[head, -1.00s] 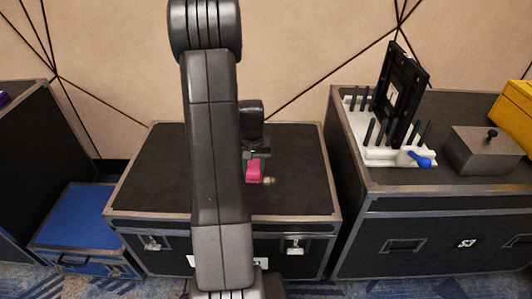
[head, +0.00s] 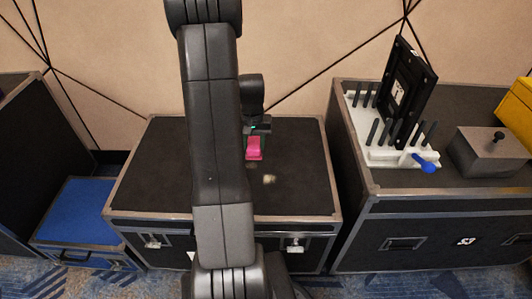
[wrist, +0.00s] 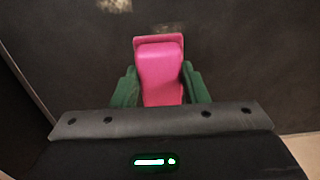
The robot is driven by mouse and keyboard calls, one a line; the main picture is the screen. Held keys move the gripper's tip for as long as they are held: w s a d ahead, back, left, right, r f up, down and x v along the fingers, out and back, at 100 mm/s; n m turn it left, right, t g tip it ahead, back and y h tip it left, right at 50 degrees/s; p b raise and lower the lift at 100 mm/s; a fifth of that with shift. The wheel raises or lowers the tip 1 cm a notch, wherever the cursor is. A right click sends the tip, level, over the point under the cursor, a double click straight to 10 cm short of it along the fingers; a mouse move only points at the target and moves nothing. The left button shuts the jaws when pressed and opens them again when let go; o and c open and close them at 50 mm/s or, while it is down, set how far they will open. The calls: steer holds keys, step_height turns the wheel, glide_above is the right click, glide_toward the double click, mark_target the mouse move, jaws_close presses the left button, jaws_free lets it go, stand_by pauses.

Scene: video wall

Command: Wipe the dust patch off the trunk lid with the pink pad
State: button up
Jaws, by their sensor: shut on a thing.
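The black trunk lid (head: 300,190) is in the middle of the head view. A pale dust patch (head: 269,179) lies on it; in the wrist view it is the brighter patch (wrist: 115,5) at the top edge. A fainter smear (wrist: 168,30) lies just beyond the pad's tip there. My gripper (head: 258,129) is shut on the pink pad (head: 254,148), over the farther half of the lid. In the wrist view the green fingers grip the pad (wrist: 160,70) from both sides. I cannot tell whether the pad touches the lid.
A larger case (head: 365,230) on the right carries a white rack (head: 375,153) with black rods and a dark frame, a grey box (head: 487,152) and a yellow case. A blue case (head: 75,222) stands low on the left. My arm hides the lid's left middle.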

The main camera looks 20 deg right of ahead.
mark_target(254, 145)
steer(key=shift+r+p, duration=1.2)
steer(key=shift+r, duration=0.8)
steer(key=shift+s, duration=0.1)
